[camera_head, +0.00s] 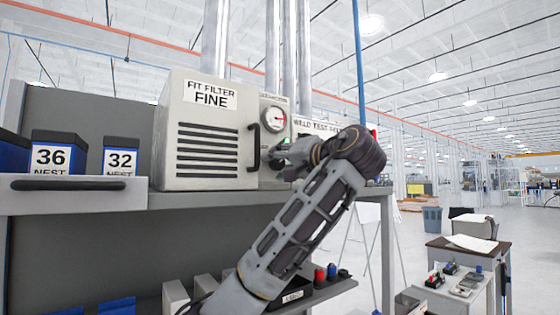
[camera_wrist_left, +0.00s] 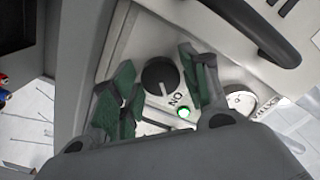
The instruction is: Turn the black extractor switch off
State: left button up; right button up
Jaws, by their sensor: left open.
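The black extractor switch (camera_wrist_left: 160,76) is a round knob on a light panel, seen in the left wrist view. An "ON" label (camera_wrist_left: 176,99) and a lit green lamp (camera_wrist_left: 183,113) are beside it. My left gripper (camera_wrist_left: 156,88) is open, with its green-padded fingers on either side of the knob; I cannot tell whether they touch it. In the head view my left gripper (camera_head: 283,153) is at the front of the extractor box (camera_head: 170,130), right of its black handle (camera_head: 253,147), and hides the knob. My right gripper is not in view.
A round gauge (camera_head: 274,119) sits just above my left gripper. Blue bins (camera_head: 121,158) stand on the shelf at left, with a drawer handle (camera_head: 68,185) in front. A lower shelf holds small parts. A cart (camera_head: 462,285) stands at right; the floor beyond is partly open.

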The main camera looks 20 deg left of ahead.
pick_arm(q)
jog(key=shift+w+a, duration=0.1)
jog(key=c, duration=0.7)
jog(key=shift+c, duration=0.2)
